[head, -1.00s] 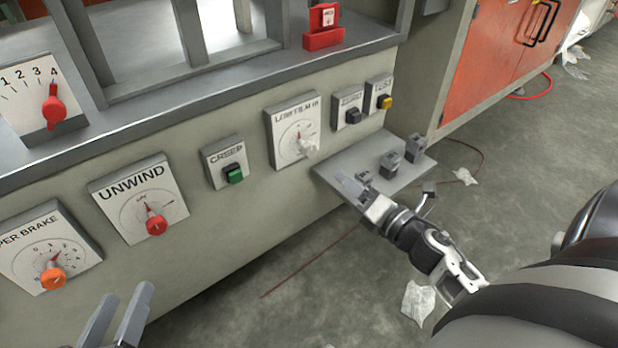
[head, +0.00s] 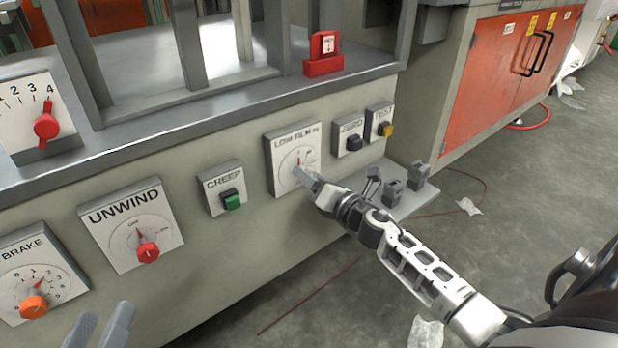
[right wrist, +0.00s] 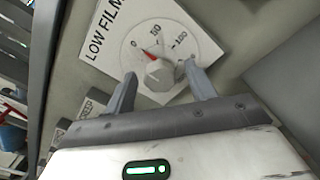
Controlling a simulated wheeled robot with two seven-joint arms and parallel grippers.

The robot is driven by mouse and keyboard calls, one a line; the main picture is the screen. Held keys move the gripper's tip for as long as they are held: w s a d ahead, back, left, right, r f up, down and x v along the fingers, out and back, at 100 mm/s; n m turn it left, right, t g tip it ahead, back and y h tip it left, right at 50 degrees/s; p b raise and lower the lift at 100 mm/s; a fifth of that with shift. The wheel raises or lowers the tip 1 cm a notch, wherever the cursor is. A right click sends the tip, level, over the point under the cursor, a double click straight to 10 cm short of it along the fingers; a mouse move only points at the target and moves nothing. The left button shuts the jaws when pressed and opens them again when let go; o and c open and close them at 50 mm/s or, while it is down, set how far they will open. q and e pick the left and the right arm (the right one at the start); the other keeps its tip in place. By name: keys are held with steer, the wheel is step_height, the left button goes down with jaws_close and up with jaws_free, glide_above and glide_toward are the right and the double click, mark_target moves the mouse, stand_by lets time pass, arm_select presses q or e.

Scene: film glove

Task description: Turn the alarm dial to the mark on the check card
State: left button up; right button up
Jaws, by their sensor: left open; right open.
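The LOW FILM dial plate (head: 284,150) is on the machine's front panel. Its pale knob (right wrist: 158,75) shows in the right wrist view, with a red pointer (right wrist: 149,55) toward the part of the scale near 0 and 50. My right gripper (right wrist: 160,72) is open, with one finger on each side of the knob; I cannot tell whether they touch it. In the head view the right gripper (head: 305,180) hides most of the knob. My left gripper (head: 100,325) is open and empty at the bottom left. No card can be clearly read as the check card.
A red holder (head: 323,64) with a small white label stands on the ledge above. UNWIND (head: 130,226) and brake dials, a green CREEP button (head: 231,199) and a yellow TEST button (head: 387,129) share the panel. A grey shelf (head: 415,200) with small blocks juts out below right.

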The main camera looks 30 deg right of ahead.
steer(key=shift+w, duration=0.75)
steer(key=c, duration=1)
arm_select(q)
steer(key=shift+w+r+m, duration=0.15)
steer(key=shift+r+m, duration=0.15)
arm_select(e)
steer(key=shift+o, duration=0.2)
